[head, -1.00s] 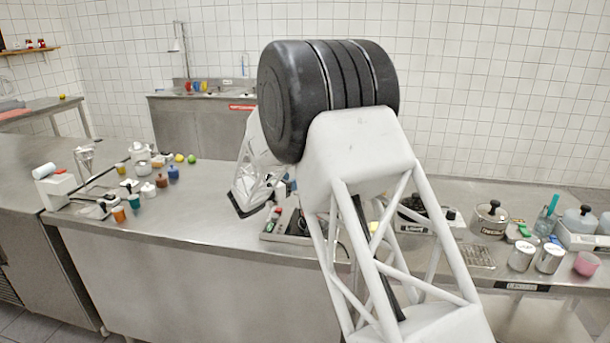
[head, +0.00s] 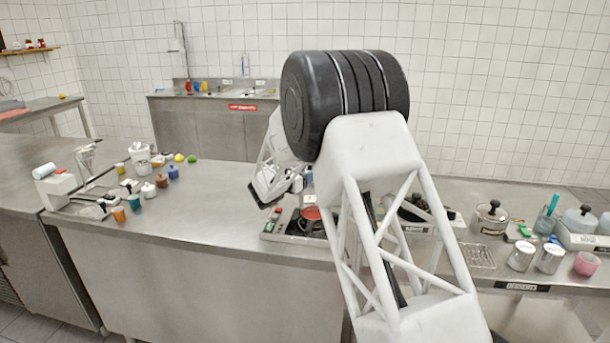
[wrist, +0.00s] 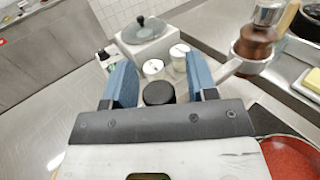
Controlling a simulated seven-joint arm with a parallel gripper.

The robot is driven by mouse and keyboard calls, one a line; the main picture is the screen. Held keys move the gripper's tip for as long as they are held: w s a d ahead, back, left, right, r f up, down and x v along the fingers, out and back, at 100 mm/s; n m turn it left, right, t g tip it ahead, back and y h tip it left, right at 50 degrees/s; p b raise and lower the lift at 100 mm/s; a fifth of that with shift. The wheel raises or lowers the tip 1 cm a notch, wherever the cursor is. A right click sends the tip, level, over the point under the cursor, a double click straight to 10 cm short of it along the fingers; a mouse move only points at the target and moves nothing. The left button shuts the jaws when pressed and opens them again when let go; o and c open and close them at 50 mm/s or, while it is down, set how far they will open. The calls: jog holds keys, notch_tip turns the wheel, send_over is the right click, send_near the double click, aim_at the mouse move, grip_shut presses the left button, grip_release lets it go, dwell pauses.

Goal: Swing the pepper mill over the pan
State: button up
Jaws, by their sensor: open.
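My gripper (wrist: 159,75) is open, its two blue fingers apart in the wrist view. A dark round-topped object (wrist: 159,93) shows between the fingers, seen from above. It may be the pepper mill, but I cannot tell for sure, nor whether the fingers touch it. The red pan (wrist: 292,156) is at the lower right of the wrist view, partly cut off. In the head view the red pan (head: 312,213) sits on the hob (head: 283,228), partly behind my arm. My fingers are not clear there.
Two white-topped jars (wrist: 153,68) and a white scale-like unit with a lidded pot (wrist: 145,30) stand beyond the fingers. A metal-and-brown object with a handle (wrist: 256,45) is to their right. The counter left of the hob (head: 215,210) is clear.

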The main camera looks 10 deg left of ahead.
grip_shut()
jog(key=shift+m+g+h, duration=0.3)
jog(key=shift+h, duration=0.1)
jog(key=shift+s+d+m+g+h, duration=0.1)
jog(key=shift+m+g+h, duration=0.75)
jog(key=shift+g, duration=0.2)
jog(key=shift+s+d+m+g+h, duration=0.1)
jog(key=shift+s+m+g+h, duration=0.05)
jog(key=shift+m+g+h, duration=0.8)
jog(key=shift+s+d+m+g+h, duration=0.1)
jog(key=shift+m+g+h, duration=0.7)
jog(key=shift+g, duration=0.6)
grip_release()
jog(key=shift+r, duration=0.1)
